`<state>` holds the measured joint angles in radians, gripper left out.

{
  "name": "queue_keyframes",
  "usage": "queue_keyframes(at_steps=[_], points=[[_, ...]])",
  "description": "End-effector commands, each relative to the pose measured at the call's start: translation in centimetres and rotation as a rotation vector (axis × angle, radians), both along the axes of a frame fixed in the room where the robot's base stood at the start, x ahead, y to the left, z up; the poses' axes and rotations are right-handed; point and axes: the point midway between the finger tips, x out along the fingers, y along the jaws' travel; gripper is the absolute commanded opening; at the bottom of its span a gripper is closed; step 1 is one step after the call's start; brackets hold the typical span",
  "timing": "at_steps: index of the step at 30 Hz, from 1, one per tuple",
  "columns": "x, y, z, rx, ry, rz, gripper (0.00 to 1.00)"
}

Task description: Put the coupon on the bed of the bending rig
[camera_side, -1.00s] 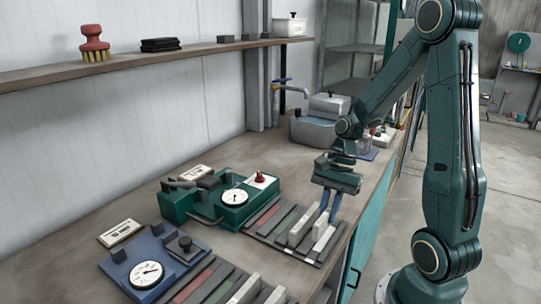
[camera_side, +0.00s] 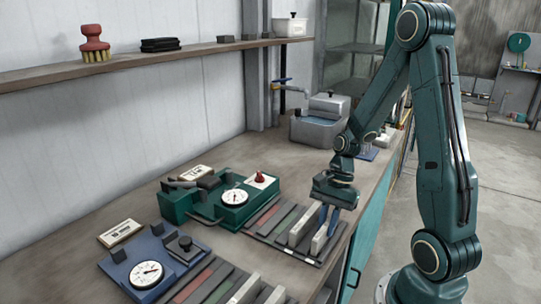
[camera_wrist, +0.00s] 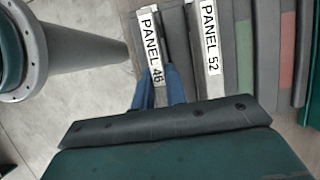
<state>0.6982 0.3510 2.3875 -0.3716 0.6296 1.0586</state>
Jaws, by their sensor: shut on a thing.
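My gripper (camera_wrist: 160,88) is shut on a grey coupon with a white label reading PANEL 46 (camera_wrist: 151,45). Its blue fingers lie on either side of the strip. In the side view, my gripper (camera_side: 328,220) is low over the rack (camera_side: 310,257) at the bench's front edge, and the held coupon (camera_side: 319,244) still appears to be at its place there. A second grey coupon, PANEL 52 (camera_wrist: 209,40), lies beside it. A green device with a dial (camera_side: 232,205) and a blue device with a dial (camera_side: 150,258) stand on the bench; I cannot tell which is the bending rig.
Green and red strips lie in the same rack; a second rack of strips (camera_side: 215,288) is beside the blue device. A grey tank (camera_side: 318,128) stands at the back. A shelf (camera_side: 140,60) runs along the wall. Bare bench lies behind the devices.

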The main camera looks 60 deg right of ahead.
Motion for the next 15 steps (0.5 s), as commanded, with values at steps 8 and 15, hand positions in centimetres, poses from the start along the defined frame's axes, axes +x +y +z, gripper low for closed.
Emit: queue_keyframes(at_steps=[8, 15], points=[[0.00, 0.00, -0.43, 0.000, 0.000, -0.001, 0.17], [0.00, -0.01, -0.40, 0.000, 0.000, 0.000, 0.35]])
